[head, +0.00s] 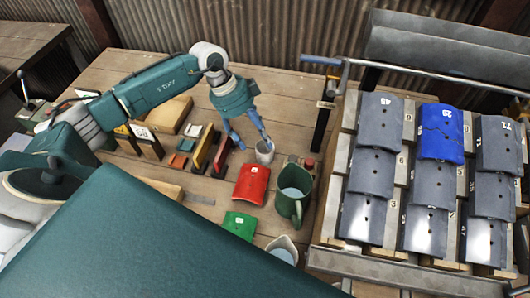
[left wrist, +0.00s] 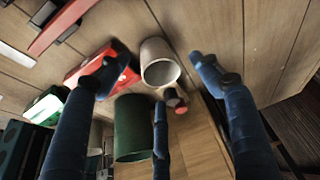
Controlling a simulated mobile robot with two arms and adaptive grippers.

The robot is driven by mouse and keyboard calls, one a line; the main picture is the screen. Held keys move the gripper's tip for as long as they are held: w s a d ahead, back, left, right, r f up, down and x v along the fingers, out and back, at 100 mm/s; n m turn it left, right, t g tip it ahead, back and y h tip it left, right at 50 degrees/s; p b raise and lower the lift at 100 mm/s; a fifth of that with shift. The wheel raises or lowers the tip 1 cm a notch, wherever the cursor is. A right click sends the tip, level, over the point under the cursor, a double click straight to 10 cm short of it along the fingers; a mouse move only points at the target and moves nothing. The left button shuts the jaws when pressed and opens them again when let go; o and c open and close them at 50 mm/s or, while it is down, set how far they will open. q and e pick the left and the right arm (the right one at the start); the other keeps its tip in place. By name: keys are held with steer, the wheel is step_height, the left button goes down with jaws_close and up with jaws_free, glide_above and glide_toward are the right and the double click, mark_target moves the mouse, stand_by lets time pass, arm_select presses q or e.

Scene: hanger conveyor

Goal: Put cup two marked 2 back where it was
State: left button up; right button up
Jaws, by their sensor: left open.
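A pale grey cup (head: 264,155) stands on the wooden table just under my left gripper (head: 254,143). In the left wrist view the cup (left wrist: 159,63) lies between the spread fingers of my left gripper (left wrist: 155,65), with its open mouth showing. The fingers are open and do not look closed on it; whether one touches it I cannot tell. No number is readable on this cup. Another pale vessel (head: 283,250) stands at the table's front, partly cut off by my own body. My right gripper is not in view.
A green jug (head: 291,205) stands right of a red tile (head: 251,185) and a green tile (head: 239,225). Upright yellow and red holders (head: 203,148) stand left. A rack (head: 345,258) of numbered tiles is at right.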

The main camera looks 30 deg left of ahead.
mark_target(263, 146)
arm_select(q)
steer(key=x, duration=0.2)
steer(key=p+x, duration=0.1)
steer(key=shift+s+d+f, duration=0.1)
steer(key=shift+d+f, duration=0.15)
steer(key=shift+d, duration=0.15)
steer(key=shift+d+f, duration=0.2)
steer(key=shift+f, duration=0.4)
steer(key=c, duration=1.3)
steer(key=shift+r, duration=0.15)
